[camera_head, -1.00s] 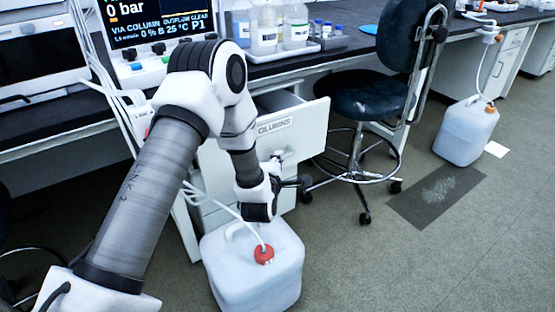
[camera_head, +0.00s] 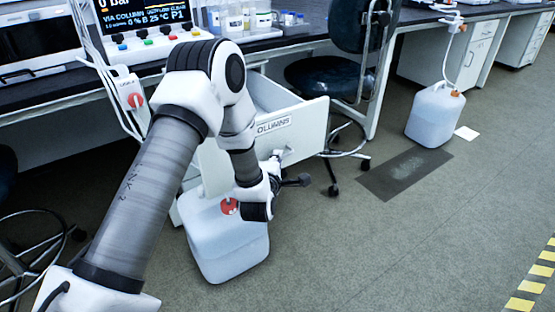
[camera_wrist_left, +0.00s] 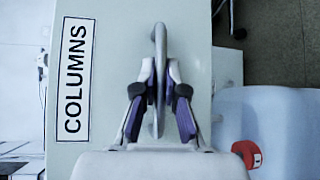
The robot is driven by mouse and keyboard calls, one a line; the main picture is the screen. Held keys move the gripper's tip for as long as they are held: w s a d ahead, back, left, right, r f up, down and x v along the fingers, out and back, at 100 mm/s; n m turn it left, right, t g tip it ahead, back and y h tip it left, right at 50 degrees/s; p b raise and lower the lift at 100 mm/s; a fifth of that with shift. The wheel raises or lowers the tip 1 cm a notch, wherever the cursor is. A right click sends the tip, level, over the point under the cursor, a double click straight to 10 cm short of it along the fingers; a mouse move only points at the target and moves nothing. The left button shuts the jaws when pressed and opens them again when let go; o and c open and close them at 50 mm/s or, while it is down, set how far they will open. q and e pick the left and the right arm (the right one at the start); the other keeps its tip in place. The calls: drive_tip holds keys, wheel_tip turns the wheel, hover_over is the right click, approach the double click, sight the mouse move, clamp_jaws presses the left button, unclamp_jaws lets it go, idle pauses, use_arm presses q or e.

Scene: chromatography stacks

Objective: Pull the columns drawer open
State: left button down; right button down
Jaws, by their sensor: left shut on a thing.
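The columns drawer (camera_head: 309,127) is pulled partly out from under the bench, with its open inside showing behind the front in the head view. Its white front bears a "COLUMNS" label, which also shows in the wrist view (camera_wrist_left: 73,80). My left gripper (camera_head: 275,162) is at the drawer front, and the head view partly hides its fingers. In the wrist view, the two fingers of the left gripper (camera_wrist_left: 159,98) are closed on the drawer's bar handle (camera_wrist_left: 160,45), one on each side. My right gripper is not in view.
A white carboy with a red cap (camera_head: 228,250) stands on the floor below the drawer, close under my left wrist. A dark stool (camera_head: 325,80) stands just right of the drawer. Another carboy (camera_head: 434,115) is farther right. Open floor lies at the front right.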

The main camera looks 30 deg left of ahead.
use_arm(q)
drive_tip(key=c, duration=1.2)
unclamp_jaws()
drive_tip(key=shift+s, duration=0.1)
drive_tip(key=v, duration=1.2)
drive_tip(key=shift+a+f, duration=0.1)
